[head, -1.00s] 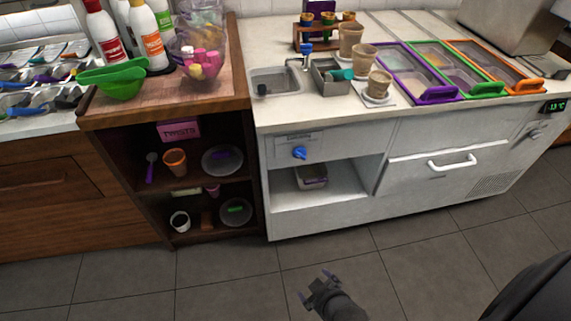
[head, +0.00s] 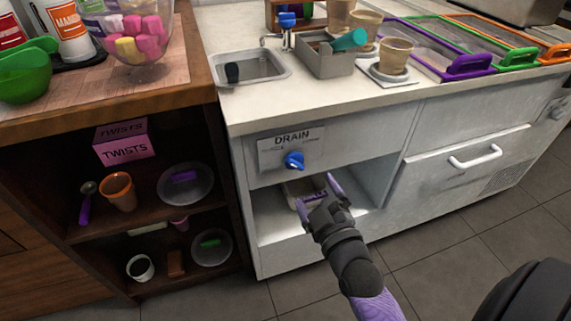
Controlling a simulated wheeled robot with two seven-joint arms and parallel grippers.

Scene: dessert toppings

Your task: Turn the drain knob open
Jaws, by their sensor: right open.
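The blue drain knob (head: 294,160) is on the white front panel of the counter, just under a label plate (head: 290,143) that reads DRAIN. My right gripper (head: 317,188) has purple fingers, spread open and empty. It appears below and slightly right of the knob in the picture, in front of the open shelf opening, and apart from the knob. The small sink (head: 250,68) is set in the counter top above the knob, with a dark object in it. My left gripper is not in view.
A grey box (head: 325,62) with a teal-handled tool and paper cups (head: 395,55) stand on the counter. A dark shelf unit holds a pink TWISTS box (head: 125,149), cups and plates at left. A drawer handle (head: 474,157) sticks out at right. A container sits in the shelf behind my gripper.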

